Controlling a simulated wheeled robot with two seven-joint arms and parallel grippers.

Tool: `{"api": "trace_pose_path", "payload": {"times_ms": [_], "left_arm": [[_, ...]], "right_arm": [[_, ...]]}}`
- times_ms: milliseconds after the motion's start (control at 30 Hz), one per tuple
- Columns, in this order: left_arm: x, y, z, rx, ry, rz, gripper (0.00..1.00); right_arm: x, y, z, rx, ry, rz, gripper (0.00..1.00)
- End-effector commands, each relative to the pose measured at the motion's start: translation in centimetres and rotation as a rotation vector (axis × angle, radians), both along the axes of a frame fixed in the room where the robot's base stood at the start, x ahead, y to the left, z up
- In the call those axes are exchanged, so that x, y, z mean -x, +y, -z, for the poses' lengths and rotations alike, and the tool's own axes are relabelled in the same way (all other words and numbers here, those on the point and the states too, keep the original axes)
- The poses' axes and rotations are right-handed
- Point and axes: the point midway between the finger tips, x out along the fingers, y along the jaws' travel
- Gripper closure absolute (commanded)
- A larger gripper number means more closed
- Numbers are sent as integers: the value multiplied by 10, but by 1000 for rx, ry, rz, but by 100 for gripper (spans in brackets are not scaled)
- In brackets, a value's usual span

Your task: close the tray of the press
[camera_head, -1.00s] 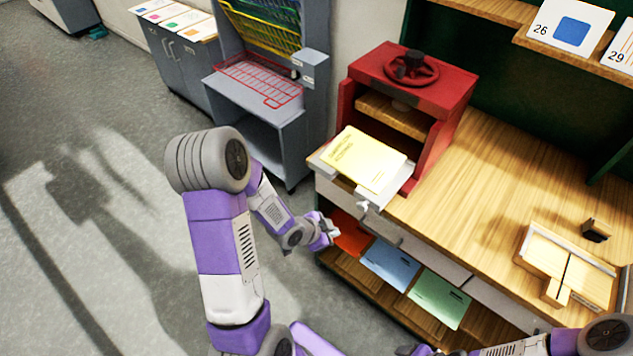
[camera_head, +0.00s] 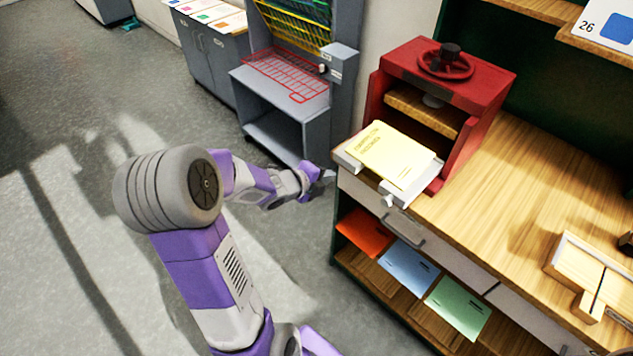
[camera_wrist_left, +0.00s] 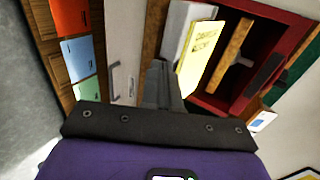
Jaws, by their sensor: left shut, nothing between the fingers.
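A small light knob (camera_head: 388,200) is at the tray's front corner. My left gripper (camera_head: 318,172) is shut and empty, just left of the tray and apart from it in the head view. In the left wrist view my left gripper (camera_wrist_left: 162,82) points toward the tray (camera_wrist_left: 185,32) and the booklet (camera_wrist_left: 200,55). My right gripper is not in view.
Below the counter are drawers and a shelf with red (camera_head: 365,232), blue (camera_head: 408,268) and green (camera_head: 458,307) folders. A grey rack with a red grid (camera_head: 287,75) stands behind my left gripper. A wooden jig (camera_head: 590,275) lies on the counter at right.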

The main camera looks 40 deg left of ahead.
Motion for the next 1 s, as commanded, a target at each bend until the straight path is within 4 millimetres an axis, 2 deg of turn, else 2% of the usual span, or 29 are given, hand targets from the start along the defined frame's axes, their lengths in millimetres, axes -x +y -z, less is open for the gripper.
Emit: {"api": "trace_pose_path", "payload": {"times_ms": [33,133,233,400,1000], "left_arm": [[-10,-2,10,2,1,3,100],[-27,-3,19,2,1,2,100],[-44,-4,15,1,-1,3,100],[-61,-5,15,1,0,0,100],[-67,-1,15,2,0,-11,100]], "right_arm": [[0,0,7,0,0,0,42],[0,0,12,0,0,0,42],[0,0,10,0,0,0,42],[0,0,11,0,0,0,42],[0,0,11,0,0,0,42]]}}
